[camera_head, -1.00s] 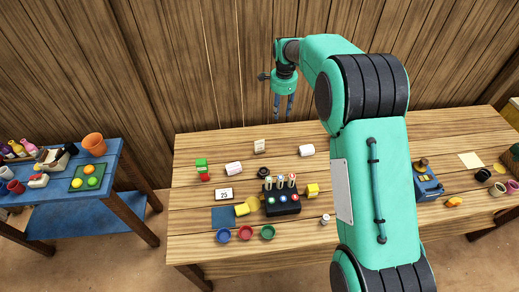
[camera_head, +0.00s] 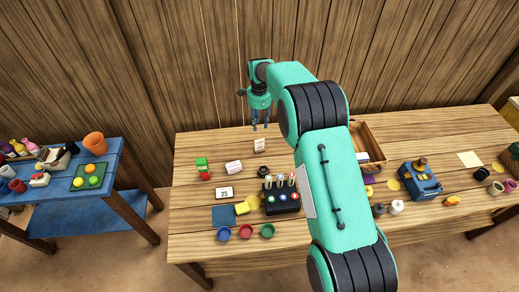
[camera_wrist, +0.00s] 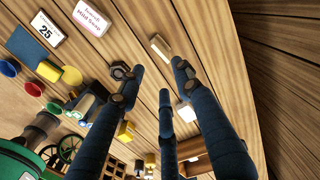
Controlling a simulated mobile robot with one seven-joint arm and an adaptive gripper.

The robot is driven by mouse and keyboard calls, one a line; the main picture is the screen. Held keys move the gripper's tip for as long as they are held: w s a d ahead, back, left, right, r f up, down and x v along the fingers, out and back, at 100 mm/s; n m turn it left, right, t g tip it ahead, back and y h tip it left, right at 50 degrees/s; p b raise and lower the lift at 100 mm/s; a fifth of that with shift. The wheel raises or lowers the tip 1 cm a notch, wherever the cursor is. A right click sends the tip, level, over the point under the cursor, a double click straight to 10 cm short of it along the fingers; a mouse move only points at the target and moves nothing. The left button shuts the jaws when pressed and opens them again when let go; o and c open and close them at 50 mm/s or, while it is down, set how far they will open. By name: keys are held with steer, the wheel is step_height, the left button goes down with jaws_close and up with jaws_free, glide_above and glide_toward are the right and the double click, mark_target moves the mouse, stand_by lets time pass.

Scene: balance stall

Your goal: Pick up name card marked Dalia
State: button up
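My gripper (camera_head: 261,125) hangs fingers-down above the back edge of the table. In the wrist view its dark fingers (camera_wrist: 160,80) are spread apart with nothing between them, so it is open. A small upright pale card (camera_head: 259,145) stands just below it; in the wrist view this card (camera_wrist: 160,48) shows just beyond the fingertips. Another white card (camera_head: 233,167) lies nearer, to the left; its print (camera_wrist: 90,18) seems to read "Mild Soap". A third white card (camera_wrist: 186,110) is partly behind a finger. I cannot read the name Dalia on any card.
A wooden tray (camera_head: 378,140) and blue scale (camera_head: 420,182) are right of my arm. The wooden wall is close behind.

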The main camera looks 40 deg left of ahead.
mark_target(260, 140)
steer(key=shift+f, duration=4.2)
steer(key=shift+d+f+p, duration=0.15)
steer(key=shift+f+p, duration=0.2)
steer(key=shift+f, duration=2.25)
jaws_close()
